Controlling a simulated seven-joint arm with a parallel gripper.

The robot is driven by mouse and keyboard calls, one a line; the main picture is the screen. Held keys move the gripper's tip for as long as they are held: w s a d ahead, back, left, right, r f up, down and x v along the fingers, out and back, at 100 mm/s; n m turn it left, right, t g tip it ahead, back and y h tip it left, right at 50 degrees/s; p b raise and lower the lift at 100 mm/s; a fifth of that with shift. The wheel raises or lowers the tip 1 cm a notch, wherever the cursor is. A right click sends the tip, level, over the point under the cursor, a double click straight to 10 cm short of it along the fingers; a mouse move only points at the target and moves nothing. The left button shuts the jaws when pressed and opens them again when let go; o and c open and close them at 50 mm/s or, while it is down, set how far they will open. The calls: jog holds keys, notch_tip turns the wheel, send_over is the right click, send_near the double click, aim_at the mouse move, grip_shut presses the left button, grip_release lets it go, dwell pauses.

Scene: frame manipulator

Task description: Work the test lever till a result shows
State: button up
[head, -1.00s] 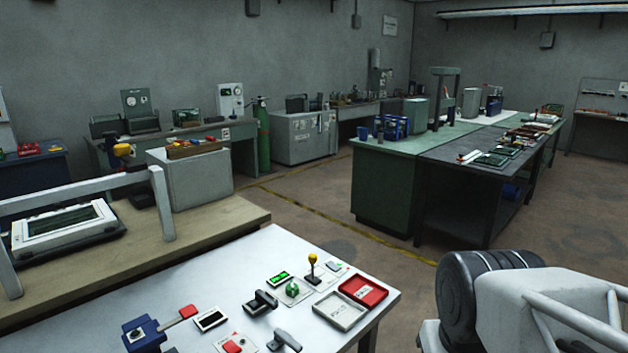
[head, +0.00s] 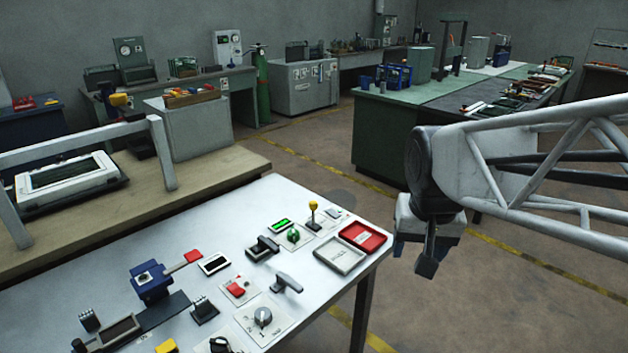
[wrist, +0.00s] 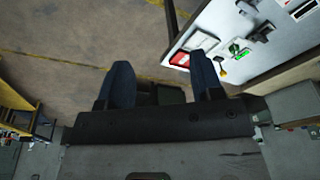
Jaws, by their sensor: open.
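The white table (head: 110,259) carries several controls, and no label for a test lever is readable. One lever (head: 193,256) has a red grip and angles up from a blue box (head: 152,281). A yellow-knobbed stick (head: 313,208) stands upright near the far right. A grey T-handle (head: 288,282) sits nearer the right edge. A small display (head: 280,225) is lit green; a white-framed display (head: 214,264) looks dark. My gripper (head: 427,264) is open and empty, pointing down beyond the table's right edge. Its two fingers show apart in the wrist view (wrist: 163,85).
A red tray (head: 363,236) and a pale tray (head: 340,255) lie at the table's right edge, between my gripper and the controls. A numbered dial (head: 263,317) and a red switch (head: 236,290) are nearer. A wooden bench with a grey rail (head: 160,150) stands behind left.

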jog(key=w+a+m, duration=0.2)
jog(key=w+a, duration=0.1)
jog(key=w, duration=1.2)
jog(key=m+g, duration=0.2)
jog(key=m, duration=0.3)
send_over(313, 201)
jog(key=s, duration=0.1)
jog(key=f, duration=1.9)
jog(key=shift+d, duration=0.3)
jog(key=shift+w+a+f, duration=0.25)
jog(key=shift+w+f, duration=0.15)
jog(key=shift+f, duration=0.05)
jog(key=shift+f, duration=0.15)
jog(key=shift+f, duration=3.75)
jog(key=shift+c, duration=0.2)
